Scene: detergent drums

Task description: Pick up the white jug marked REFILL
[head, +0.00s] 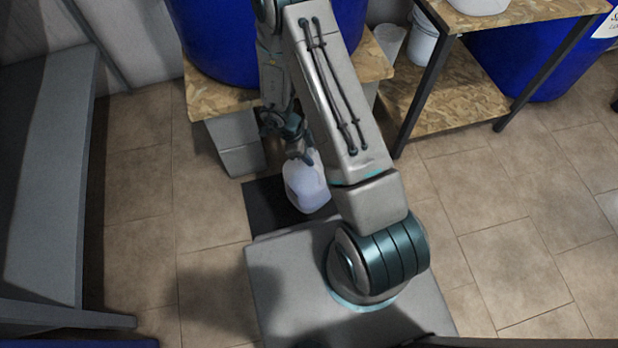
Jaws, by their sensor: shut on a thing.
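A white jug (306,187) is in the middle of the head view, above or on a dark mat (265,203) on the tiled floor. I cannot tell whether it touches the mat. My gripper (303,157) is at the top of the jug and shut on it. My arm hides part of the jug's right side. No REFILL marking is readable from here.
Behind the jug, a blue drum (215,45) stands on a wooden board over grey blocks (238,150). A wooden shelf unit (455,95) with a white bucket (424,40) is at the right. A grey bench (45,180) is at the left. Tiled floor is clear at the right.

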